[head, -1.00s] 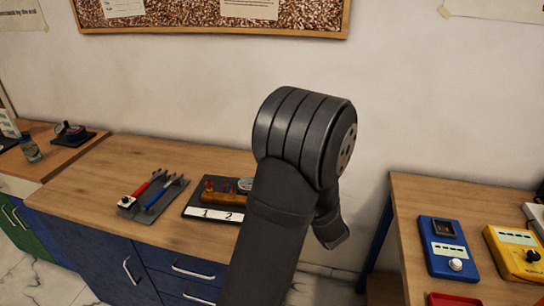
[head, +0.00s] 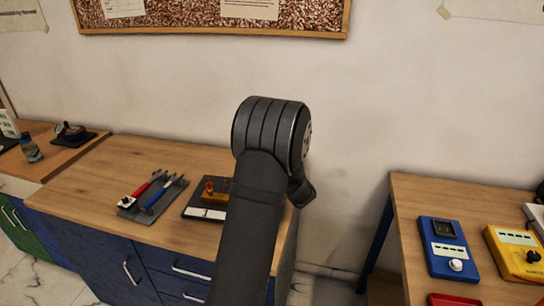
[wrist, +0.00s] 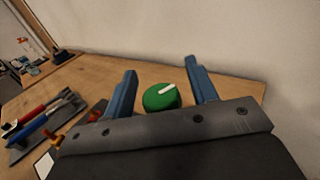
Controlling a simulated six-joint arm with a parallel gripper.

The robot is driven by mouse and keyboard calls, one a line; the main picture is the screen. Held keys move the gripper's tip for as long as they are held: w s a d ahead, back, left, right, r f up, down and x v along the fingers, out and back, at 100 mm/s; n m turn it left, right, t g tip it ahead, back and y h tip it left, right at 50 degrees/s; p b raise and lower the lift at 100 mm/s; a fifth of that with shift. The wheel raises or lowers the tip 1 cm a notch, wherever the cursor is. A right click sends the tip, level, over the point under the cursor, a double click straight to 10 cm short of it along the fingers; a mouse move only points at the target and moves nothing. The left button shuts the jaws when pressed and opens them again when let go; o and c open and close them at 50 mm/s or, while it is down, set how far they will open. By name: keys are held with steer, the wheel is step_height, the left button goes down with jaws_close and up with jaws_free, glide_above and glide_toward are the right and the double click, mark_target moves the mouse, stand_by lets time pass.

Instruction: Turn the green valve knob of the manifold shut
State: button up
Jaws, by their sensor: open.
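The green valve knob (wrist: 161,97) shows in the wrist view as a round green disc with a white pointer mark on top. It lies between the two blue fingers of my gripper (wrist: 161,88), with a gap on each side. My gripper is open and holds nothing. The manifold (head: 202,212) shows only in part in the head view, as a dark base with a brass-coloured body, a red knob and a white label strip. My arm hides its right part and the green knob there. My fingers are also hidden in the head view.
A tray with red and blue tools (head: 153,194) lies left of the manifold on the wooden bench (head: 90,180). A blue device (head: 447,248) and a yellow device (head: 518,252) sit on the right-hand table. The pale wall (head: 210,90) stands behind the bench.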

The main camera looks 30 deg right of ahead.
steer(key=shift+c, duration=0.2)
steer(key=c, duration=0.9)
steer(key=shift+r+m+h, duration=0.1)
steer(key=shift+m+h, duration=0.6)
steer(key=shift+h, duration=0.4)
steer(key=shift+d+m+g+h, duration=0.2)
steer(key=shift+m+g+h, duration=0.3)
steer(key=shift+m+h, duration=0.45)
steer(key=shift+d+m+g+h, duration=0.2)
steer(key=shift+m+g+h, duration=0.35)
steer(key=shift+h, duration=0.7)
steer(key=shift+s, duration=0.1)
steer(key=o, duration=0.9)
steer(key=shift+o, duration=0.2)
